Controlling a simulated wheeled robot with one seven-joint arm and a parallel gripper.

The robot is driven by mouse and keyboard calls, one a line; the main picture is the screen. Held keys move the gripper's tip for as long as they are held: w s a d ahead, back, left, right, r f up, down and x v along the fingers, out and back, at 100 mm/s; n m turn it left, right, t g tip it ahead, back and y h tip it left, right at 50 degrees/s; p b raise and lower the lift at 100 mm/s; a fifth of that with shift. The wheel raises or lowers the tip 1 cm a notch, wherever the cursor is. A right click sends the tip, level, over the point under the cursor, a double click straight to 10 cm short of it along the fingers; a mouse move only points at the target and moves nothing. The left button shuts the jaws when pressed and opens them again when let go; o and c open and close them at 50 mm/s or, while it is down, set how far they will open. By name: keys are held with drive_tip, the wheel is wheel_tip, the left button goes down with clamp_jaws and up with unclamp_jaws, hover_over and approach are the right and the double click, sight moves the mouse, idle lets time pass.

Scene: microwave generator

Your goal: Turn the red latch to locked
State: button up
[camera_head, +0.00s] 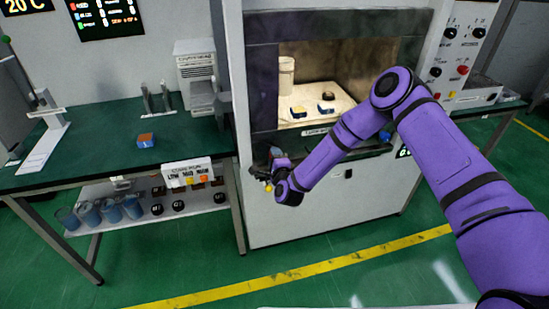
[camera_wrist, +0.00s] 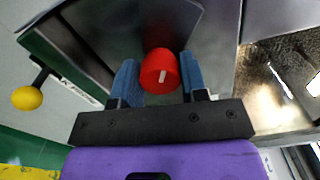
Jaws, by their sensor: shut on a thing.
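The red latch (camera_wrist: 160,72) is a round red knob with a short white mark, seen in the wrist view against a dark panel. My gripper (camera_wrist: 158,84) has its two blue fingers on either side of the knob and is shut on it. The white mark is tilted slightly from upright.
A yellow ball knob (camera_wrist: 27,98) on a dark stem sticks out left of my gripper. The lit chamber (camera_head: 345,100) is open in front and holds small blocks and a pale cylinder.

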drive_tip(key=o, duration=0.9)
drive_tip(key=shift+o, duration=0.2)
drive_tip(key=v, duration=1.1)
